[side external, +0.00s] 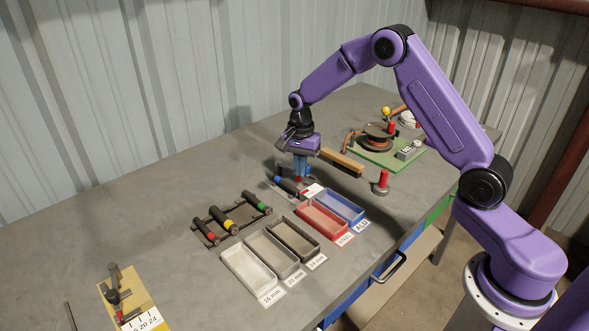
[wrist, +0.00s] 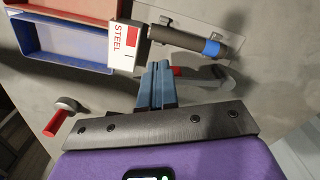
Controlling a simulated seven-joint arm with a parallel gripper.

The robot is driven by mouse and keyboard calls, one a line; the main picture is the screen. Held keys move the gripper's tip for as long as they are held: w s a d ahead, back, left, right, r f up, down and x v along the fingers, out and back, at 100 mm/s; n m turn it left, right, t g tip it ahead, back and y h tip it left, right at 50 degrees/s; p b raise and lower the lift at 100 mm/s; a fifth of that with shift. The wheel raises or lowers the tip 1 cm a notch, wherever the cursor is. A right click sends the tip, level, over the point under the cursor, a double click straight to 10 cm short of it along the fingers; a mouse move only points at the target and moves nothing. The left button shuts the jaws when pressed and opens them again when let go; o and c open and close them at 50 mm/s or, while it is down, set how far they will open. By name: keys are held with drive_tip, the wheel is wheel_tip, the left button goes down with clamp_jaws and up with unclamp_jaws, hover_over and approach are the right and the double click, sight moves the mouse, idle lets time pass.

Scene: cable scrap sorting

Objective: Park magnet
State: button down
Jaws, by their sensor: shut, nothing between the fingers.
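A red-handled piece (side external: 381,178) with a grey round base stands upright near the table's front edge. It also shows at the left of the wrist view (wrist: 56,123). It looks like the magnet. My gripper (side external: 299,178) is shut and empty, pointing down, low over the table behind the red and blue trays. In the wrist view its fingertips (wrist: 158,66) are together, apart from the red-handled piece. A small red part (wrist: 177,71) and a grey curved shape show beside the fingertips, partly hidden; I cannot tell what they are.
A dark cable piece with a blue band (wrist: 180,42) and a STEEL card (wrist: 121,42) lie close to my fingertips. Blue (side external: 340,207) and red trays (side external: 323,223) stand in front. A green board (side external: 385,152) with a reel is at the back right; a wooden bar (side external: 342,162) lies nearer.

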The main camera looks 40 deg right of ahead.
drive_tip(key=shift+d, duration=0.8)
drive_tip(key=shift+w+d, duration=0.2)
drive_tip(key=shift+d, duration=0.5)
drive_tip(key=shift+w+d, duration=0.15)
drive_tip(key=shift+d, duration=0.55)
drive_tip(key=shift+w+d, duration=0.5)
drive_tip(key=shift+d, duration=0.35)
drive_tip(key=shift+w+d, duration=0.5)
drive_tip(key=shift+d, duration=0.1)
drive_tip(key=shift+s+a, duration=0.4)
drive_tip(key=shift+s, duration=0.05)
drive_tip(key=shift+r, duration=3)
